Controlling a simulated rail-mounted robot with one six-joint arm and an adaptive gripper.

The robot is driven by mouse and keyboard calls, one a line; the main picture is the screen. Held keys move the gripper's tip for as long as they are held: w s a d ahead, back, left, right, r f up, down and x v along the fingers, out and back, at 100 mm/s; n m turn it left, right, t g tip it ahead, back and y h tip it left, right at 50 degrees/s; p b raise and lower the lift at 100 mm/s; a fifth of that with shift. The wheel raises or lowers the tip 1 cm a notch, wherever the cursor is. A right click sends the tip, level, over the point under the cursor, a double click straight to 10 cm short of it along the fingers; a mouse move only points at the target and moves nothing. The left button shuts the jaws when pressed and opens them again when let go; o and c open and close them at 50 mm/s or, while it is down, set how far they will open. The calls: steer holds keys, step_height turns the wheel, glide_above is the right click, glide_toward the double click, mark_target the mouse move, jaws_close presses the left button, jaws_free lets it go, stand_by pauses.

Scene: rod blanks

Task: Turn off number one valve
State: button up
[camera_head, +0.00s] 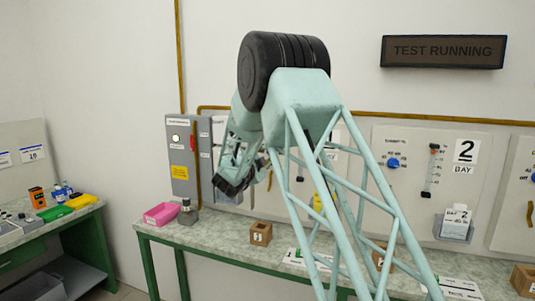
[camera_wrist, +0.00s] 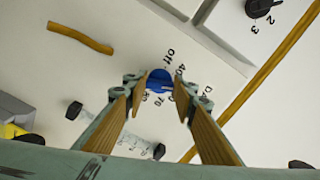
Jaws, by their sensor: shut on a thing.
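In the wrist view, a blue round knob (camera_wrist: 157,80) sits on a white panel, with printed marks "Off", "40", "70" and "80" around it. My gripper (camera_wrist: 161,92) is shut on this knob, one finger at each side. The fingers cover parts of the panel's print. In the head view my gripper (camera_head: 236,180) is at the wall panel left of bay 2, and my arm hides the knob. A similar blue knob (camera_head: 393,162) shows on the panel marked bay 2. I see no bay number on the panel where my gripper is.
A workbench (camera_head: 215,238) runs below the panels, with a pink tray (camera_head: 161,214) and small wooden blocks (camera_head: 261,233). A grey box (camera_head: 184,150) hangs at left. In the wrist view a slider (camera_wrist: 75,110) and black selector (camera_wrist: 258,8) are nearby.

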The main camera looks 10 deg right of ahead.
steer(key=n+p, duration=0.1)
steer(key=n, duration=0.3)
steer(key=shift+p, duration=0.4)
steer(key=n+p, duration=0.2)
steer(key=n, duration=0.2)
steer(key=n+p, duration=0.2)
steer(key=n, duration=0.2)
steer(key=shift+s+d+p, duration=0.1)
steer(key=shift+p, duration=0.3)
steer(key=shift+f+n+p, duration=0.1)
steer(key=shift+n+p, duration=0.75)
steer(key=shift+n, duration=0.75)
steer(key=o, duration=0.9)
steer(key=shift+s, duration=0.1)
steer(key=shift+v, duration=5.9)
